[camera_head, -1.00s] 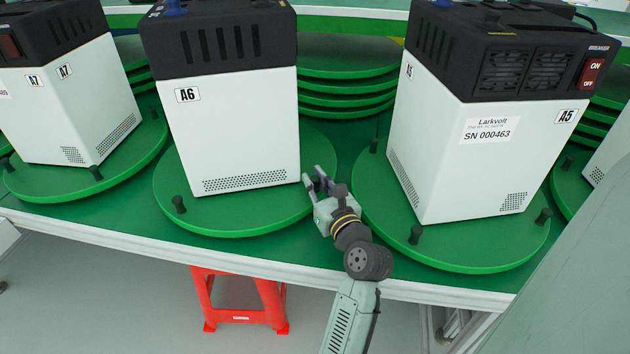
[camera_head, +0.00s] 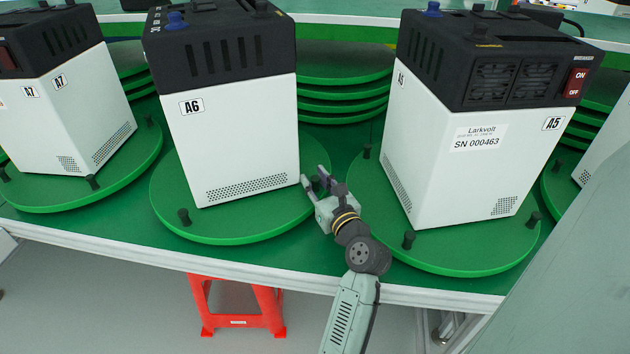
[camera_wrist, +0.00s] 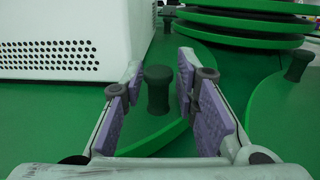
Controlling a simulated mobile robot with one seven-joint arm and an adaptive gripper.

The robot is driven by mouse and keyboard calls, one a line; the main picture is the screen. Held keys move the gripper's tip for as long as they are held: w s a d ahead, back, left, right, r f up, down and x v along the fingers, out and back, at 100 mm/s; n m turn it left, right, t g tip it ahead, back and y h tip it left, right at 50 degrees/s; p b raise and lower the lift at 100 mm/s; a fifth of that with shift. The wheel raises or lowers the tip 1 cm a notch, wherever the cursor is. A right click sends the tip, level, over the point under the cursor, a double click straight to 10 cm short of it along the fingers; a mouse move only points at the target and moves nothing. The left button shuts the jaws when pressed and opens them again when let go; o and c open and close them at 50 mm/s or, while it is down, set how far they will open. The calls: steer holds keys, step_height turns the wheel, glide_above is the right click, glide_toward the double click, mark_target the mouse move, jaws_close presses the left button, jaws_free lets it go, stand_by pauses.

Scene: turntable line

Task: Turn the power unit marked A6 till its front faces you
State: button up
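The power unit marked A6 (camera_head: 240,135), a white box with a black top, stands on a round green turntable (camera_head: 225,228). A plain side with an A6 label and a low vent strip faces me. My gripper (camera_head: 318,180) is at the turntable's right edge. In the wrist view my gripper (camera_wrist: 163,98) is open, with purple pads on either side of a dark peg (camera_wrist: 158,90) on the turntable rim. I cannot tell whether the pads touch the peg. The white unit (camera_wrist: 65,40) is to the left there. Another dark peg (camera_head: 184,217) stands at the front left rim.
Unit A5 (camera_head: 470,140) stands on its own turntable close on the right. Unit A7 (camera_head: 65,110) is on the left. Stacked green discs (camera_head: 345,90) lie behind. A red stool (camera_head: 238,305) is under the table edge.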

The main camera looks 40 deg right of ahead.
steer(key=shift+o, duration=0.6)
steer(key=shift+a, duration=0.1)
steer(key=v, duration=1.2)
